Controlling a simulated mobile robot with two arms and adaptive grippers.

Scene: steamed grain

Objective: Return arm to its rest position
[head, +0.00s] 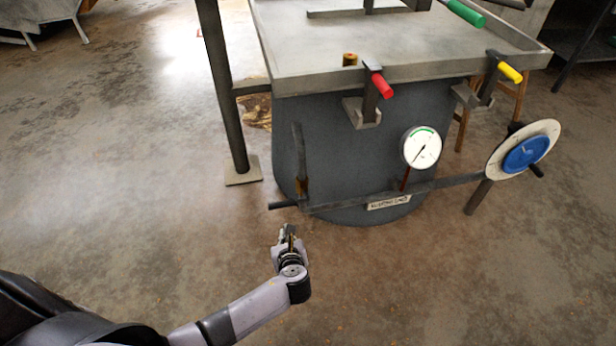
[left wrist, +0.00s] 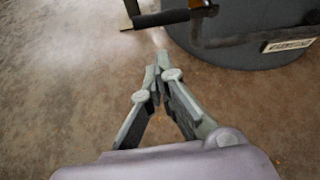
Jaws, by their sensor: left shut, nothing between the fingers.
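My left gripper (head: 288,232) is at the lower middle of the head view, just in front of and below the left end of a dark bar on the steamer. Its fingers are shut and hold nothing. In the left wrist view the left gripper (left wrist: 157,75) points toward the dark round base, with its fingertips together over the floor. The end of the dark bar (head: 283,205) lies just beyond the fingertips and also shows in the left wrist view (left wrist: 165,18). I cannot tell the exact gap between them. My right gripper is not in view.
A grey steamer drum (head: 330,160) stands under a flat metal table (head: 340,45). It has a red handle (head: 382,86), a yellow handle (head: 509,72), a round gauge (head: 421,148) and a blue wheel (head: 526,154). A post (head: 222,90) stands left.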

